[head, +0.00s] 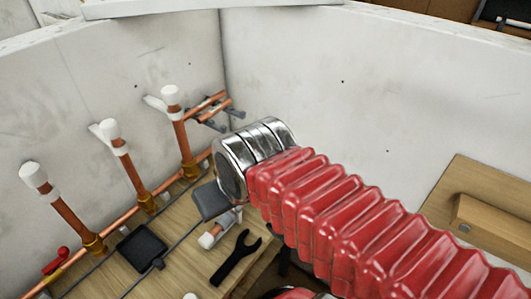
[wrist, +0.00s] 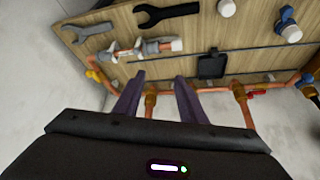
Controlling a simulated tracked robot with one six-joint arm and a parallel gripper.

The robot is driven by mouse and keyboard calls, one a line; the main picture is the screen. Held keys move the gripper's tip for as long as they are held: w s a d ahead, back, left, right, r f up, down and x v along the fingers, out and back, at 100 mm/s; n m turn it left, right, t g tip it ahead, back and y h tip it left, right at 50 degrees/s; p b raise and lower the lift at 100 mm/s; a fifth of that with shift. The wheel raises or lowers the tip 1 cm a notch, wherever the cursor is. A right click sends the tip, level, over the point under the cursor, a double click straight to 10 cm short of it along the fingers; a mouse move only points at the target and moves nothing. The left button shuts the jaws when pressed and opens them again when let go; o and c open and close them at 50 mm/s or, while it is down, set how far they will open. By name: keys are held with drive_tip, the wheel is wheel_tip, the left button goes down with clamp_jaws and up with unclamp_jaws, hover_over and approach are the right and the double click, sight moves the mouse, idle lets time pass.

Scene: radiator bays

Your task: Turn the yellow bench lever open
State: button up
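The yellow lever (wrist: 94,75) shows in the wrist view, small, at the left end of the copper pipe by the bench edge. It does not show in the head view. My gripper (wrist: 160,78) shows in the wrist view as two dark purple fingers with a clear gap between them. It is open and holds nothing. The lever lies left of the left finger, apart from it in the picture. The fingers overlap the copper pipe (wrist: 215,86) and a brass fitting shows between them. My gripper is not visible in the head view.
The wooden bench (head: 178,262) carries a black wrench (head: 236,257), a black square pad (head: 141,247) and a white-and-grey fitting (head: 213,236). Capped copper risers (head: 181,135) stand along the wall. A red lever (head: 57,262) sits far left. A blue-handled valve (wrist: 287,22) shows in the wrist view.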

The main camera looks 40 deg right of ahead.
drive_tip(key=w+d+f+m+h, duration=0.1)
drive_tip(key=w+d+m, duration=0.2)
drive_tip(key=w+d, duration=0.5)
drive_tip(key=w+d+f+m+g+h, duration=0.1)
drive_tip(key=w+d+m, duration=0.2)
drive_tip(key=w+d, duration=0.5)
drive_tip(key=d, duration=0.5)
drive_tip(key=shift+g, duration=0.3)
drive_tip(key=shift+f, duration=0.1)
drive_tip(key=x, duration=1.3)
drive_tip(key=shift+d+f, duration=0.3)
drive_tip(key=shift+f, duration=0.1)
drive_tip(key=shift+c, duration=0.2)
clamp_jaws()
